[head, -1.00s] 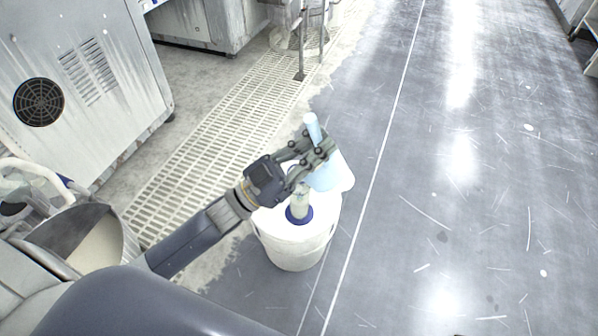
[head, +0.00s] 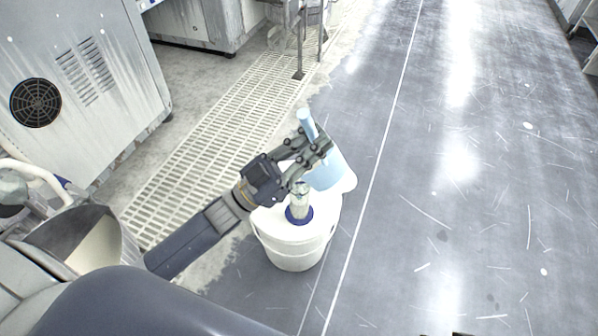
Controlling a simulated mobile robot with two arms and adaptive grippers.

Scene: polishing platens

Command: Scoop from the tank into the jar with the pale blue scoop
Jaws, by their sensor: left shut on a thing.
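The pale blue scoop (head: 327,173) is in my left gripper (head: 318,150), which is shut on it. Its handle (head: 304,118) sticks up above the fingers and leans left; its bowl hangs below them to the right. A small clear jar (head: 299,194) stands upright in a dark blue ring on a white bucket's lid. The scoop's bowl is just beyond and right of the jar, and I cannot tell whether they touch. An open grey vessel with pale contents, apparently the tank (head: 122,243), is at the lower left. My right gripper is not in view.
The white bucket (head: 293,250) stands on the grey floor beside a pale floor grating (head: 215,130). A pale patch (head: 349,184) shows by the scoop's bowl. A grey machine cabinet (head: 90,70) is at the upper left. The floor on the right is clear.

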